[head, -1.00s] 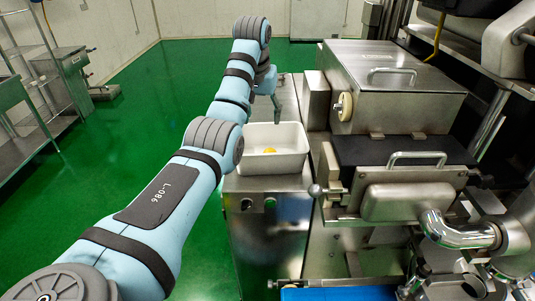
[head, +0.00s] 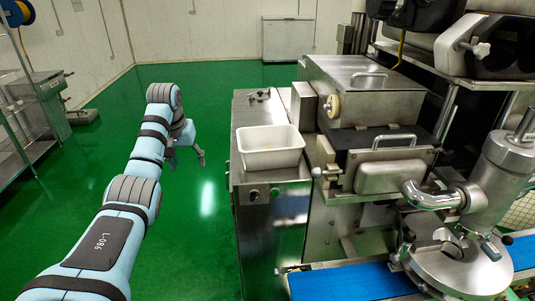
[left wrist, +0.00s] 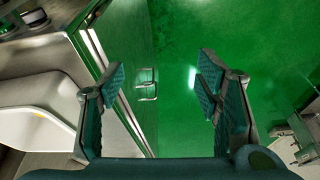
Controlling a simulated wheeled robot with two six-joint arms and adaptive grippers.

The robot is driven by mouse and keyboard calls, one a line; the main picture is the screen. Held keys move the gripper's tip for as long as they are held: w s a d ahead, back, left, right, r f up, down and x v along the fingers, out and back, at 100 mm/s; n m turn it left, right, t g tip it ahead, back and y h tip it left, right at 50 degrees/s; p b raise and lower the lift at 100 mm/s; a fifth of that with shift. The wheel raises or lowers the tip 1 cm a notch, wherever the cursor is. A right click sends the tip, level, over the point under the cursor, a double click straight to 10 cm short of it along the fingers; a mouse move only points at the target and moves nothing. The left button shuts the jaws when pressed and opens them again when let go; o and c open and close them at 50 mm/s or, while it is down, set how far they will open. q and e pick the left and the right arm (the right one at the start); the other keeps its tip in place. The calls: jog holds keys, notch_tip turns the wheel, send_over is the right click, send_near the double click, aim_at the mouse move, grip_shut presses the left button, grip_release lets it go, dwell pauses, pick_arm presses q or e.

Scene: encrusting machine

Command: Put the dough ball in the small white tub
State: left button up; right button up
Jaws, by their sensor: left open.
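The small white tub (head: 271,158) stands on the steel cabinet in the head view. I cannot make out a dough ball in it now; its floor is largely hidden by the front wall. My left gripper (head: 199,153) is to the left of the tub, apart from it, over the green floor. In the left wrist view its two fingers (left wrist: 158,88) are spread, with nothing between them. A white tub wall (left wrist: 40,115) shows at the left of that view. My right gripper is in neither view.
The steel machine with lidded boxes (head: 350,85) stands right of the tub. A blue conveyor belt (head: 350,282) runs along the front. A steel rack (head: 25,120) stands at far left. Green floor (head: 205,215) lies open between the rack and the cabinet.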

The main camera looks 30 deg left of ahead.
pick_arm(q)
jog(key=s+a+f+m, duration=0.1)
jog(key=s+f, duration=0.2)
jog(key=f, duration=0.4)
jog(key=shift+a+f, duration=0.15)
jog(key=shift+f, duration=0.25)
